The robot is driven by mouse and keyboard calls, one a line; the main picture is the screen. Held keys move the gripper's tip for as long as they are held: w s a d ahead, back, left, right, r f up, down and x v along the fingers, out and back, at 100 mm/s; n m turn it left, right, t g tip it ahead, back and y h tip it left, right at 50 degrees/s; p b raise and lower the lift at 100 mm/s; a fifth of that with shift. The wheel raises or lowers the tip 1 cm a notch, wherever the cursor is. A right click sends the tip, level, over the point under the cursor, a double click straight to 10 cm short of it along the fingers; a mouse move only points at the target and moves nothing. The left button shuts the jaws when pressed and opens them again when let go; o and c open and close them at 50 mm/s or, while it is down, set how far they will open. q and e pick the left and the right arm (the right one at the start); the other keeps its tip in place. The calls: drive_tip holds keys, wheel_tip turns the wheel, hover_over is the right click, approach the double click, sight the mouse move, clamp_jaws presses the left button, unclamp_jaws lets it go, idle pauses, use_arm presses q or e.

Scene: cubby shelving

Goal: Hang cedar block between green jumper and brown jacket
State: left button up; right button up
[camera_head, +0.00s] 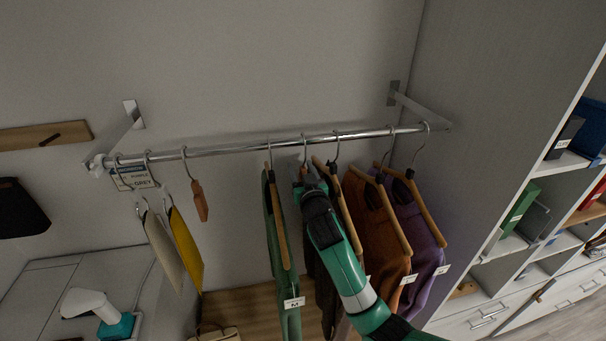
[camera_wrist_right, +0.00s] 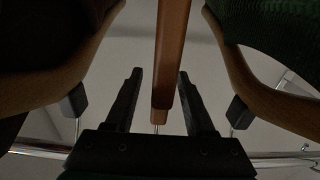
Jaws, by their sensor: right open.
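The cedar block (camera_wrist_right: 172,50) is a reddish-brown wooden piece on a thin metal hook, between the fingers of my right gripper (camera_wrist_right: 158,85) in the right wrist view. The fingers stand apart on either side of it. In the head view my right gripper (camera_head: 309,178) is just below the rail, and its arm mostly hides the block. The hook there is on the rail, between the hangers of the green jumper (camera_head: 274,220) and the dark brown jacket (camera_head: 326,292). The green jumper (camera_wrist_right: 275,35) is right of the block in the wrist view. My left gripper is out of view.
The metal rail (camera_head: 235,146) also carries a similar wooden piece (camera_head: 200,201), yellow (camera_head: 186,250) and cream items at left, and rust (camera_head: 375,215) and purple (camera_head: 422,238) garments at right. The rail between the left wooden piece and the green jumper is free.

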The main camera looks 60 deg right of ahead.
drive_tip(key=p+v, duration=0.1)
drive_tip(key=v, duration=1)
drive_tip(key=shift+s+a, duration=0.15)
drive_tip(key=shift+a, duration=0.05)
drive_tip(key=w+a+r+t+y+p, duration=0.15)
drive_tip(key=a+r, duration=0.25)
drive_tip(key=r, duration=0.4)
drive_tip(key=w+a+r+n+t+p, duration=0.1)
drive_tip(key=w+a+r+t+p, duration=0.15)
drive_tip(key=a+r, duration=0.35)
drive_tip(key=w+a+r+t+y+p, duration=0.1)
drive_tip(key=w+a+r+t+p, duration=0.15)
drive_tip(key=r, duration=0.65)
drive_tip(key=s+a+r+n+t+y, duration=0.4)
drive_tip(key=a+r, duration=0.4)
drive_tip(key=r, duration=0.2)
drive_tip(key=s+a+r+n+t+y+p, duration=0.1)
drive_tip(key=s+a+r+n+t+y, duration=0.3)
drive_tip(key=a+r+y, duration=0.5)
drive_tip(key=shift+s+r+n+t, duration=0.15)
drive_tip(key=shift+r+n+t, duration=0.4)
drive_tip(key=shift+n+t, duration=0.3)
